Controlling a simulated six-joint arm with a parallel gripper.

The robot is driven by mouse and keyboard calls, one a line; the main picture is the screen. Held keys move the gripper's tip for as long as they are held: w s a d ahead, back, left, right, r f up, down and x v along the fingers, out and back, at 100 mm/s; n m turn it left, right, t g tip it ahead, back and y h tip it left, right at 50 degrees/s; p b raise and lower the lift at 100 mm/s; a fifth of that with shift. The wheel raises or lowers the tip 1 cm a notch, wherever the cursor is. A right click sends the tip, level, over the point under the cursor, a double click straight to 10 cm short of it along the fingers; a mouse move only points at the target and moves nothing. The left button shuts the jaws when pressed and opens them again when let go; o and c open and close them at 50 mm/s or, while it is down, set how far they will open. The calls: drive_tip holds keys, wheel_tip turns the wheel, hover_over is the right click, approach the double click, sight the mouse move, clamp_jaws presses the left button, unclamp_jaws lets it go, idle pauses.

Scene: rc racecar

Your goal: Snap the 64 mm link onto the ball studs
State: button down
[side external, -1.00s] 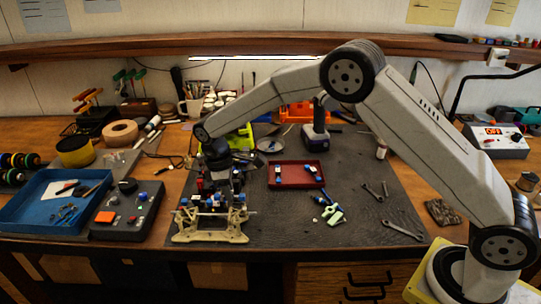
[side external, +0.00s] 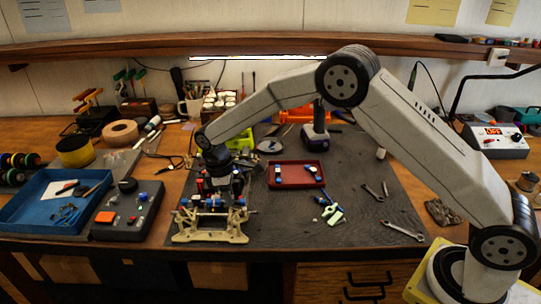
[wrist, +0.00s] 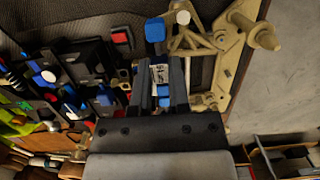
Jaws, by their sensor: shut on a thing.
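My gripper (wrist: 160,80) is shut on a small link with a white printed label (wrist: 159,74) between its fingers. Blue ends show at the link, one beyond the fingertips (wrist: 155,30) and one nearer the palm. The tan car frame (wrist: 205,40) lies beneath and beside the fingers, with a white round-topped post (wrist: 182,18) close to the far blue end. In the side view my gripper (side external: 218,186) is low over the tan frame (side external: 208,237) at the front of the mat. The held link cannot be made out there, and I cannot tell whether it touches the ball studs.
A red tray (side external: 274,186) holding blue-ended parts stands right of the car. A pale part (side external: 335,214) and wrenches (side external: 403,231) lie on the dark mat. A dark control box (side external: 112,229) and blue tray (side external: 22,230) stand left. The mat's right part is mostly clear.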

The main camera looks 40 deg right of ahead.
drive_tip(key=shift+f, duration=0.1)
drive_tip(key=c, duration=0.5)
unclamp_jaws()
drive_tip(key=shift+w+a+r, duration=0.15)
drive_tip(key=shift+r, duration=1.15)
drive_tip(key=shift+w+a+r, duration=0.1)
drive_tip(key=shift+w+r, duration=0.05)
drive_tip(key=shift+r, duration=1.15)
drive_tip(key=shift+w+a+r, duration=0.15)
drive_tip(key=shift+r, duration=1.15)
